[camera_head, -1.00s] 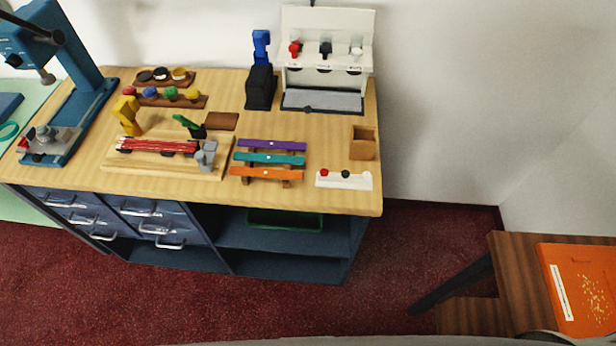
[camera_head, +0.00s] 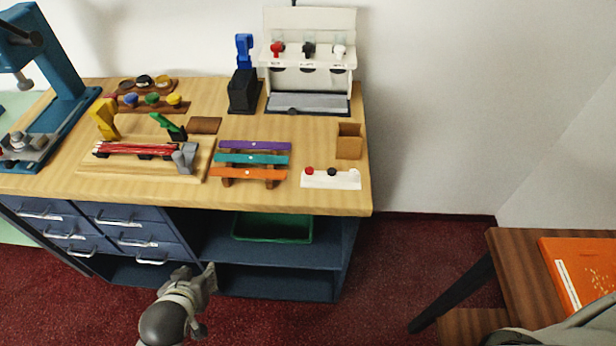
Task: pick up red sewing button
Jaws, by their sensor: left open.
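No sewing button can be told for certain at this size. Small red round things show in two places: a red knob (camera_head: 309,171) on a white block at the counter's front right, and a red piece (camera_head: 111,98) at the left end of a rack of coloured pieces. My left gripper (camera_head: 207,302) is low in front of the counter, over the floor, open and empty. It is well apart from both red things. My right gripper is out of view.
The wooden counter (camera_head: 335,198) also bears a white dispenser (camera_head: 310,20), a blue press (camera_head: 55,60), a xylophone-like set of bars (camera_head: 252,159) and a small brown box (camera_head: 349,141). A green bin (camera_head: 272,228) sits on the shelf below. A brown table (camera_head: 515,265) stands right.

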